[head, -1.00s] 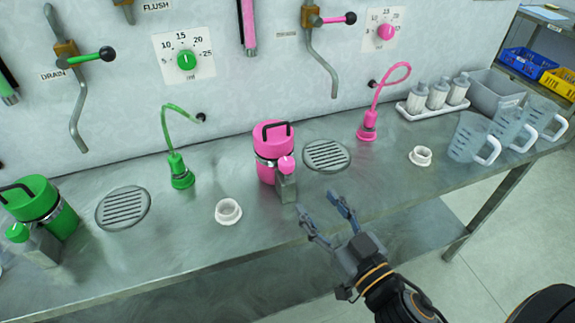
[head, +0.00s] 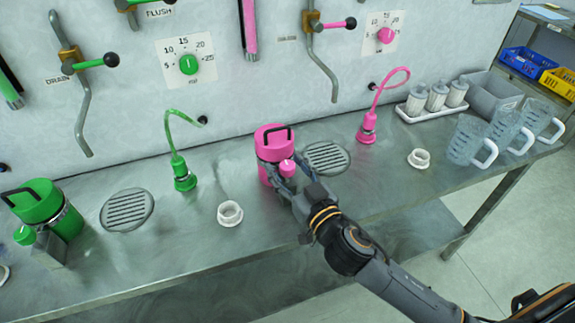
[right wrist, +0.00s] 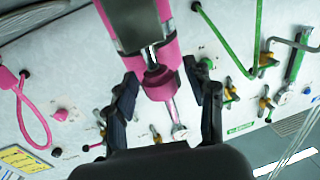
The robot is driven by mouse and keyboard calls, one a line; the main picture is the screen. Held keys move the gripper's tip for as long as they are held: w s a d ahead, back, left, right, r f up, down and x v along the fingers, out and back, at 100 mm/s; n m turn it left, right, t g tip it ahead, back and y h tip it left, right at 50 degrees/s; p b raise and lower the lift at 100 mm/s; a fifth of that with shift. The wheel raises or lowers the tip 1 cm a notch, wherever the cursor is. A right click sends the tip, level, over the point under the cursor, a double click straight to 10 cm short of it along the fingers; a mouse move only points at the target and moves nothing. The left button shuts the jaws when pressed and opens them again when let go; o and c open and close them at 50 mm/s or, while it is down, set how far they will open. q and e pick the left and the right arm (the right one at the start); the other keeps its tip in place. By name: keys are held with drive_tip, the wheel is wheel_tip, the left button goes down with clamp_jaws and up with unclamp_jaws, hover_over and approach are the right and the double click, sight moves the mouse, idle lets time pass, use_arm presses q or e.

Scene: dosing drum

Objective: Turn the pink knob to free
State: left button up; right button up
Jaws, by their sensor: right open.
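The pink canister (head: 272,141) stands upright on the steel bench, with a black handle on its lid. The small pink knob (head: 287,168) is on its front side, with a white mark on top. In the right wrist view the knob (right wrist: 161,83) sits under the grey block (right wrist: 130,22) of the canister. My right gripper (head: 284,174) is open at the knob, with one finger on each side of it. In the right wrist view gaps show between the fingers and the knob. Which setting the knob points to cannot be read. My left gripper is not in view.
A white cup-like fitting (head: 230,213) stands left of my right gripper. A round drain (head: 327,158) and the pink hose nozzle (head: 367,128) are to the right. A pink dial (head: 386,35) is on the wall. A green canister (head: 40,200) stands at far left.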

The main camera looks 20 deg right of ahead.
clamp_jaws()
